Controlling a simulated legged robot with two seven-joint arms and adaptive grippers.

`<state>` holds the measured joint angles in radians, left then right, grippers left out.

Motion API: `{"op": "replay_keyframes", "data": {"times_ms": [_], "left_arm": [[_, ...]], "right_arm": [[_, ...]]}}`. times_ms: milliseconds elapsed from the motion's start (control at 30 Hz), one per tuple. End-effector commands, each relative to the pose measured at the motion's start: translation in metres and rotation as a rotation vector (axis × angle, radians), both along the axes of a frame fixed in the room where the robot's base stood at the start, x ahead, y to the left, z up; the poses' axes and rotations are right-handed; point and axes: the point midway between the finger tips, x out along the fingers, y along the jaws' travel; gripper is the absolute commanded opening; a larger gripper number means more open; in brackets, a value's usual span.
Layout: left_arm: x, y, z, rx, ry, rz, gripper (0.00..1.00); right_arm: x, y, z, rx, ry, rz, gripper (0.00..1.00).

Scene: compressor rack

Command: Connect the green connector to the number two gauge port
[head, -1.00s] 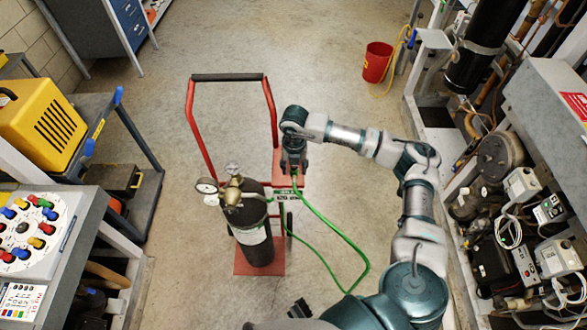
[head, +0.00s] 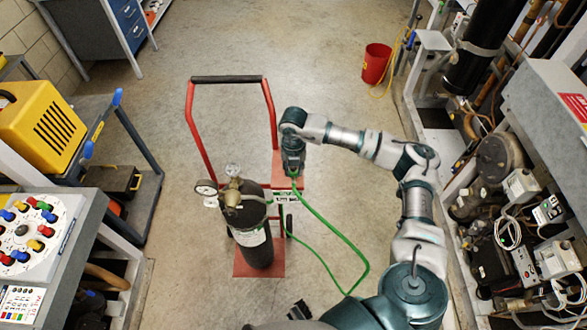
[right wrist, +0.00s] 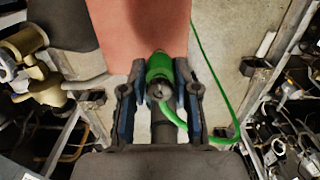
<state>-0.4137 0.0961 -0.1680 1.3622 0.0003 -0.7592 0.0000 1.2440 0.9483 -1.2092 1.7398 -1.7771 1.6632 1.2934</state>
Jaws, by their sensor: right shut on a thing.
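My right gripper (head: 293,170) points down over the red cart (head: 260,272), just right of the dark gas cylinder (head: 256,232). In the right wrist view, its fingers (right wrist: 160,92) are shut around the green connector (right wrist: 160,67). A green hose (head: 335,232) runs from the gripper, loops to the right and comes back toward the cart. No port marked number two can be made out in either view. My left gripper cannot be made out.
A brass regulator with gauges (head: 232,190) tops the cylinder. The compressor rack (head: 495,160) lines the right side, and a yellow case (head: 40,123) stands at the left. A red bucket (head: 377,63) stands at the back.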

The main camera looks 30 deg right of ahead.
Motion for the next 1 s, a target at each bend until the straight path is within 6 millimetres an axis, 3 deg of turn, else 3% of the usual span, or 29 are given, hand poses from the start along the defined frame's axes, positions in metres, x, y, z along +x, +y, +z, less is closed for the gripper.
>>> {"op": "replay_keyframes", "data": {"times_ms": [500,1000], "left_arm": [[0.005,0.0,0.021,0.001,-0.008,-0.001,0.4],[0.006,0.0,0.028,0.001,-0.011,-0.001,0.4]], "right_arm": [[0.0,0.0,0.029,0.0,-0.001,0.0,0.0],[0.0,0.0,0.037,0.0,-0.001,0.0,0.0]]}}
